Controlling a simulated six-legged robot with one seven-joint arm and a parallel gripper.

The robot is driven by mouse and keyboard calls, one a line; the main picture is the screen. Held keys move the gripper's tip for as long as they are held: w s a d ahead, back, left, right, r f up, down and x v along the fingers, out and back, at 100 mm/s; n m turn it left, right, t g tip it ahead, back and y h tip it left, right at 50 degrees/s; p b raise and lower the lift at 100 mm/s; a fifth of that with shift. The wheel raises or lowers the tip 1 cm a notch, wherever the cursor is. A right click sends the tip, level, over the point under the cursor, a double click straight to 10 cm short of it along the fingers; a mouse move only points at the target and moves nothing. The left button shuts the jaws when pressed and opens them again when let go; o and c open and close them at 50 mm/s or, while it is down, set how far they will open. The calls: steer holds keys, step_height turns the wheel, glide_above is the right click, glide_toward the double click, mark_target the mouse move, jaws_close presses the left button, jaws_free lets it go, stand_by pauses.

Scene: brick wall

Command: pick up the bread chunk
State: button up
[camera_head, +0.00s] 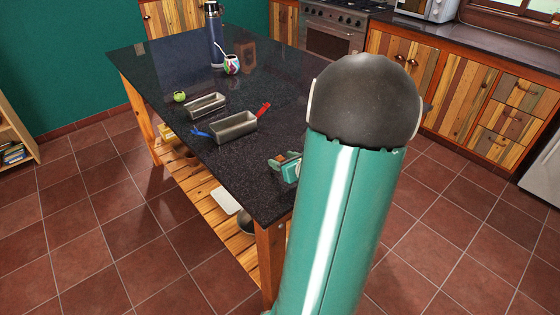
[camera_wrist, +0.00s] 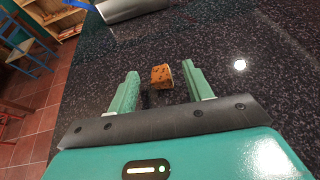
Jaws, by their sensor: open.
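The bread chunk (camera_wrist: 162,76) is a small orange-brown block with dark specks on the dark speckled counter. In the wrist view it shows between the tips of my gripper (camera_wrist: 160,71), a little closer to the right finger. The green fingers are spread apart, with visible gaps on both sides of the chunk. How far the tips are above the counter is hard to tell. In the head view my gripper (camera_head: 285,165) shows as a small green part at the counter's near right edge, partly behind my arm.
Two metal loaf pans (camera_head: 233,128) stand on the counter (camera_head: 215,163), with blue and red handled items beside the nearer one. Counter around the chunk is clear.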

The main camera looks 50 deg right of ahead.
steer(key=shift+w+d+f, duration=0.1)
steer(key=shift+w+f, duration=0.1)
steer(key=shift+w, duration=0.15)
steer(key=c, duration=1.1)
steer(key=shift+o, duration=0.2)
steer(key=shift+r, duration=0.1)
steer(key=shift+r, duration=1.4)
steer(key=w+a+r, duration=0.3)
steer(key=a+r, duration=0.7)
steer(key=a, duration=0.3)
steer(key=shift+a, duration=0.35)
